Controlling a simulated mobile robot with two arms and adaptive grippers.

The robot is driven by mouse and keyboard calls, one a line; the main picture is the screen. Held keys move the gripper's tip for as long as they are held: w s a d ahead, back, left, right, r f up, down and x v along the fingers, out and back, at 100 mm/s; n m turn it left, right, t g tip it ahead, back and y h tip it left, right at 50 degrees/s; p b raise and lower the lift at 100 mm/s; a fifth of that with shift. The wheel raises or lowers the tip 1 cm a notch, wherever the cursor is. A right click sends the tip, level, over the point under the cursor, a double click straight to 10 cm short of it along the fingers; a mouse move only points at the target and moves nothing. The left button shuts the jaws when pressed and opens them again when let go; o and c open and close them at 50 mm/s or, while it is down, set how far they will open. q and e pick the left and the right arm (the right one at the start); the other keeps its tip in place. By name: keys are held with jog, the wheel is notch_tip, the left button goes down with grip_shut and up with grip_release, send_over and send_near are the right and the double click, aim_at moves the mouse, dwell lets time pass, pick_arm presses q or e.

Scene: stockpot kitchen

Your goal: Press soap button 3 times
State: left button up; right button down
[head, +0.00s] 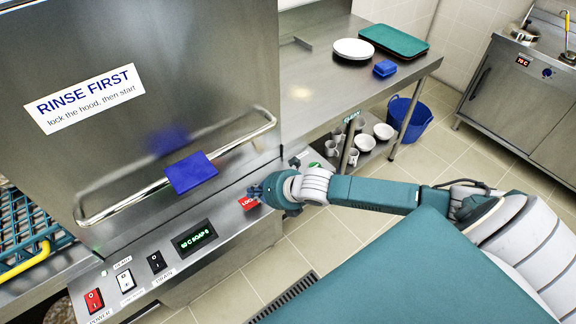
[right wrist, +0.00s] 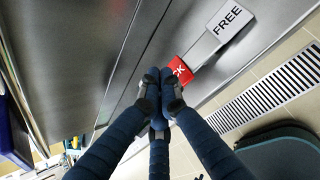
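The steel machine's front panel carries a green-lit display (head: 194,237) with small text that includes the word SOAP; its last character is hard to read. No button clearly labelled soap is readable. A green spot (head: 316,166) shows on the ledge just beyond my right gripper, its label unreadable. My right gripper (head: 262,190) is at the panel beside the red lock label (head: 248,203). In the right wrist view its fingertips (right wrist: 161,88) are together, with nothing seen between them, in front of the red label (right wrist: 181,70); contact cannot be told. My left gripper is out of view.
The hood's bar handle (head: 180,180) with a blue plate (head: 190,172) is above. A grey FREE tag (right wrist: 229,20) adjoins the red label. A counter (head: 330,80) holds plates and trays. Floor in front is open.

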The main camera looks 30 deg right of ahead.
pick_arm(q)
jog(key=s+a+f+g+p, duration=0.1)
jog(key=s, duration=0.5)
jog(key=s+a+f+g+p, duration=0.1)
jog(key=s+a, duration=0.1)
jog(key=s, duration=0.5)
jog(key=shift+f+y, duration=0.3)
pick_arm(e)
jog(key=w+d+r+n+h, duration=0.1)
jog(key=w+d+r+n, duration=0.1)
jog(key=d, duration=0.6)
jog(key=w+d+r+n+h, duration=0.1)
jog(key=w+d+r+n, duration=0.1)
jog(key=d, duration=0.6)
jog(key=shift+w+r+n, duration=0.15)
jog(key=shift+r+n, duration=0.15)
jog(key=shift+n, duration=0.6)
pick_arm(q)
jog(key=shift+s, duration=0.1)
pick_arm(e)
notch_tip(320, 180, down, 7)
jog(key=b, duration=0.6)
jog(key=shift+f+b, duration=0.2)
jog(key=shift+b, duration=0.2)
pick_arm(q)
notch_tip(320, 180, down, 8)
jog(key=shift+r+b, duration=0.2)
jog(key=shift+b, duration=0.2)
pick_arm(e)
jog(key=shift+f, duration=0.75)
